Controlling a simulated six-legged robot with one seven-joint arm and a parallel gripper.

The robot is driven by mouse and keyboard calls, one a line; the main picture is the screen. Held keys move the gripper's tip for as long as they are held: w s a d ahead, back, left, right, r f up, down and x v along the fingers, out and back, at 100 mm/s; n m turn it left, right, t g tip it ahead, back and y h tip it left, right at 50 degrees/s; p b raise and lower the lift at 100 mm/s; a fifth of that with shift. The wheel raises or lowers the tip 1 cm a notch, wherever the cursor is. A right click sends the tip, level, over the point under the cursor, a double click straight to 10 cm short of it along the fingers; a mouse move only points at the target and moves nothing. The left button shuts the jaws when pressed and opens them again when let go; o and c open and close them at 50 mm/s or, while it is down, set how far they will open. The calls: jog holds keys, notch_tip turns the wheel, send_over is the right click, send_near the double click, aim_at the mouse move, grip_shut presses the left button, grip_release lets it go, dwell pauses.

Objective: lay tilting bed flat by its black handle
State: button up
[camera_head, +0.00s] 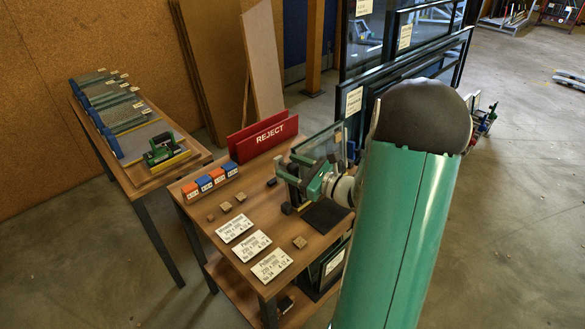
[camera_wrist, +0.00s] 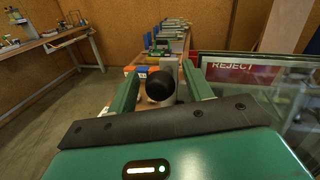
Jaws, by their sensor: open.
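The tilting bed stands tilted up on the wooden table, with a clear glass pane (camera_head: 322,143) that also shows at the right of the wrist view (camera_wrist: 262,105). My gripper (camera_head: 291,174) is beside the glass, above the table. In the wrist view my gripper (camera_wrist: 160,72) has its two green fingers apart. A round black knob, apparently the bed's black handle (camera_wrist: 160,86), shows between the fingers. I cannot tell whether either finger touches it. In the head view my gripper and wrist hide the handle and much of the bed.
A red REJECT bin (camera_head: 263,137) stands behind the bed. Orange and blue blocks (camera_head: 209,180), small wooden blocks and white label cards (camera_head: 252,246) lie on the table (camera_head: 215,256). A second table (camera_head: 155,170) stands left. Black-framed windows (camera_head: 405,60) rise behind on the right.

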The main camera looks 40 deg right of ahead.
grip_shut()
